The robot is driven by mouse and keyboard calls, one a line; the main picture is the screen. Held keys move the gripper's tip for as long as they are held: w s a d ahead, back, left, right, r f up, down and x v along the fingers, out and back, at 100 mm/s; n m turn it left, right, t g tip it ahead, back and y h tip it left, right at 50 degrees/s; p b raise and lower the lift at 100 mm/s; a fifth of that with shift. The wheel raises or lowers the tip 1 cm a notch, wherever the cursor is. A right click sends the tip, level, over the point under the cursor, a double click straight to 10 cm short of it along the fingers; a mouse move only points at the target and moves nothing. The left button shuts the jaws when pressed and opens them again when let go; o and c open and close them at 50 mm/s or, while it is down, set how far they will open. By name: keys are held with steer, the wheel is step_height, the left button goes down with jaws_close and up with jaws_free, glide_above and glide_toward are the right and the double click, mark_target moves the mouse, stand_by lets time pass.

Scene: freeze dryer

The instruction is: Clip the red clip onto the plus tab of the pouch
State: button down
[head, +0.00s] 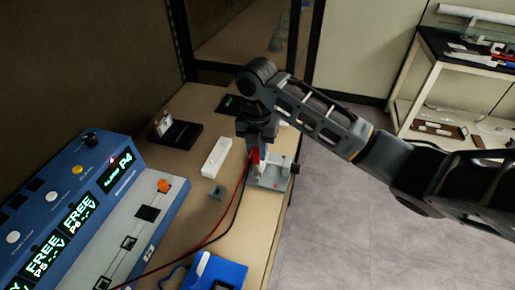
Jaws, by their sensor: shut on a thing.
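My gripper (258,155) points down over the right edge of the bench and is shut on the red clip (255,157). Only a small part of the clip shows beside the fingers. A red lead (235,205) runs from it down to the left. Directly below and beside the gripper is a light grey fixture (268,184) with a small red mark. The pouch and its plus tab cannot be made out clearly; the gripper hides part of the fixture. I cannot tell whether the clip touches a tab.
A blue power unit (60,210) with lit displays fills the left. Open floor lies right.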

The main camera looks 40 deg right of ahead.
mark_target(257, 149)
steer(key=c, duration=0.9)
jaws_free()
steer(key=shift+r, duration=3.9)
